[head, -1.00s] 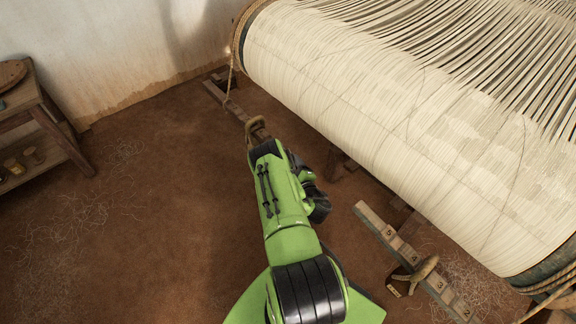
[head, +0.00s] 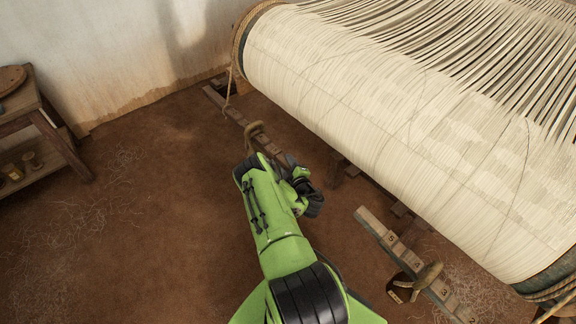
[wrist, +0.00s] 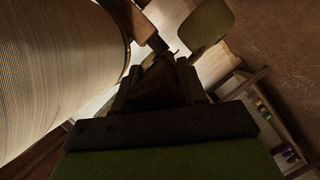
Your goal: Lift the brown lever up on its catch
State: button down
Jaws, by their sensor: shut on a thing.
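The brown lever (head: 229,108) is a long wooden bar low beside the left end of the loom, running from upper left towards my gripper. A tan curved hook (head: 257,130) stands on it. My gripper (head: 299,176) is at the lever's near end, partly hidden behind my own green wrist. In the wrist view my gripper (wrist: 158,75) is shut on a dark brown wooden piece (wrist: 160,88), which looks like the lever's end. The catch is not clear to make out; a notched, numbered wooden rail (head: 408,260) with a forked tan piece (head: 428,274) lies at lower right.
The large warp roller (head: 400,130) with pale threads fills the right and overhangs the floor close to my gripper. A wooden shelf (head: 55,140) stands at the far left by the wall. The brown floor (head: 150,220) between is clear apart from loose threads.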

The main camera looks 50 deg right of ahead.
jog(key=shift+g+y, duration=0.3)
jog(key=shift+g, duration=0.3)
jog(key=r+p, duration=0.7)
jog(key=p, duration=0.1)
jog(key=shift+w+r, duration=0.2)
jog(key=shift+f, duration=0.15)
jog(key=c, duration=0.7)
grip_release()
jog(key=shift+c, duration=0.2)
jog(key=p+v, duration=1.1)
jog(key=v, duration=0.4)
jog(key=shift+s+a+r, duration=0.2)
jog(key=shift+s, duration=0.1)
jog(key=shift+f, duration=0.1)
